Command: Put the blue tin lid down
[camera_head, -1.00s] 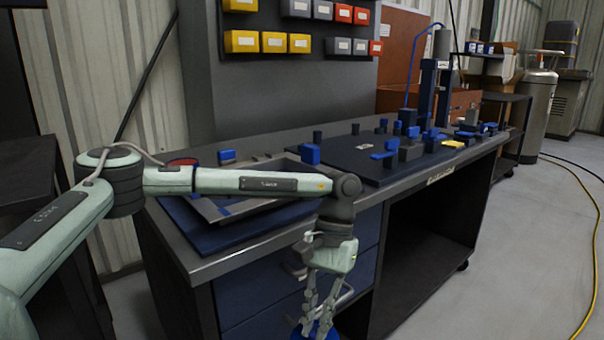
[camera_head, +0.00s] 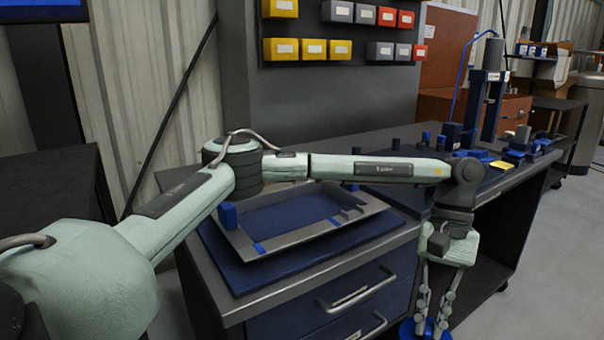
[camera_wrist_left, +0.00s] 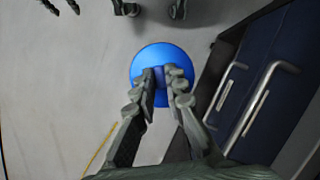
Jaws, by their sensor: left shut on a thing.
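My left gripper (camera_head: 432,318) hangs down in front of the workbench, at its drawer side. It is shut on the blue tin lid (camera_head: 408,329), whose edge shows at the bottom of the head view. In the left wrist view the lid (camera_wrist_left: 143,62) is a round blue disc, and the left fingers (camera_wrist_left: 160,82) close on a raised blue part at its middle. The lid is held over the grey floor, beside the drawers. My right gripper is not seen in the head view.
The workbench (camera_head: 240,303) has a grey tray frame (camera_head: 300,238) on a blue mat at its near end. Blue and dark fixtures stand farther along. Drawer handles (camera_head: 357,290) stick out close to the left arm. Grey floor is open at right.

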